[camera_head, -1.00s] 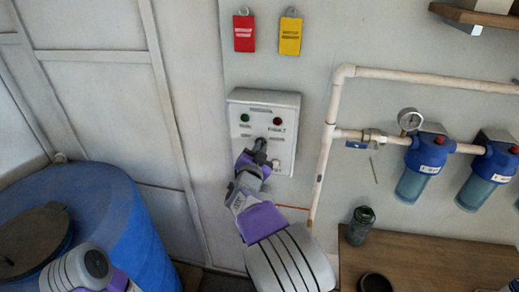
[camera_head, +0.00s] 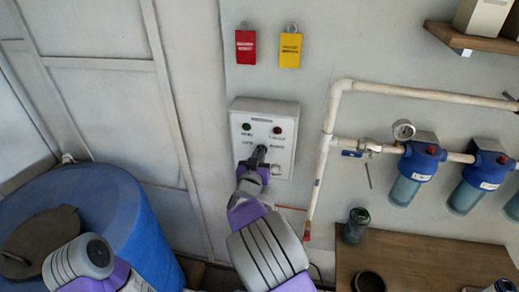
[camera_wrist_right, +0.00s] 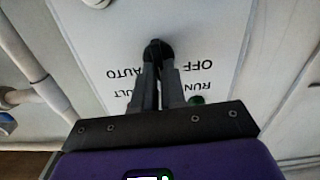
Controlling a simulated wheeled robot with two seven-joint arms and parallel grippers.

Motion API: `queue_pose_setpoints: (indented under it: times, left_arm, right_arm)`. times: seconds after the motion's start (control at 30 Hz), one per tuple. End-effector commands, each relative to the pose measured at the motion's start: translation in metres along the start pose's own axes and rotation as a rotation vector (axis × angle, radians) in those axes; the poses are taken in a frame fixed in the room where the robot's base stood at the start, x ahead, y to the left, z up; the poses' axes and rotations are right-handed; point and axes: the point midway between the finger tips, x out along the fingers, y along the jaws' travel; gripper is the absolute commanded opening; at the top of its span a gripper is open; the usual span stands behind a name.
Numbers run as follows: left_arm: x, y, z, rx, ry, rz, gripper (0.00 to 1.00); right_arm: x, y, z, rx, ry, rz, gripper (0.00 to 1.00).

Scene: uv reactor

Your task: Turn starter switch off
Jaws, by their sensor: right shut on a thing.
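The starter control box (camera_head: 287,111) is a pale panel on the wall, with a green lamp (camera_head: 246,127) and a red lamp (camera_head: 277,130) in its upper part. The black starter switch (camera_wrist_right: 155,45) sits below the lamps, between the upside-down OFF and AUTO labels in the right wrist view. My right gripper (camera_head: 259,153) is at the panel, its fingers (camera_wrist_right: 158,75) shut on the switch. The fingers hide much of the switch, so its exact setting cannot be told. Only part of my left arm shows at the lower left; its gripper is out of view.
A red tag (camera_head: 245,48) and a yellow tag (camera_head: 290,50) hang above the box. White pipe (camera_head: 330,130) with a gauge (camera_head: 403,130) and blue filters (camera_head: 417,170) runs to the right. A blue barrel (camera_head: 140,225) stands lower left, a wooden table (camera_head: 430,260) lower right.

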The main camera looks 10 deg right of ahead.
Motion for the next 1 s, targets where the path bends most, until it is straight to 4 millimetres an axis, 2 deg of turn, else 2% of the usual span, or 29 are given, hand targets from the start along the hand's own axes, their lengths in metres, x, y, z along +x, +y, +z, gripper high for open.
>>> queue_pose_setpoints:
  times: [0.03,0.2,0.5,1.0]
  left_arm:
    - [-0.008,0.003,0.000,0.000,0.000,0.000,0.43]
    - [-0.020,0.008,0.001,0.000,0.000,0.000,0.43]
    - [-0.034,0.013,0.002,0.000,0.000,0.000,0.43]
    - [-0.039,0.015,0.002,0.000,0.000,0.000,0.43]
  right_arm:
    - [0.000,0.000,-0.003,-0.046,-0.002,-0.001,0.00]
    - [0.000,-0.002,-0.002,-0.192,-0.001,-0.001,0.00]
    - [0.000,-0.003,-0.001,-0.381,0.000,0.000,0.00]
    - [0.000,-0.004,0.001,-0.477,0.000,0.000,0.00]
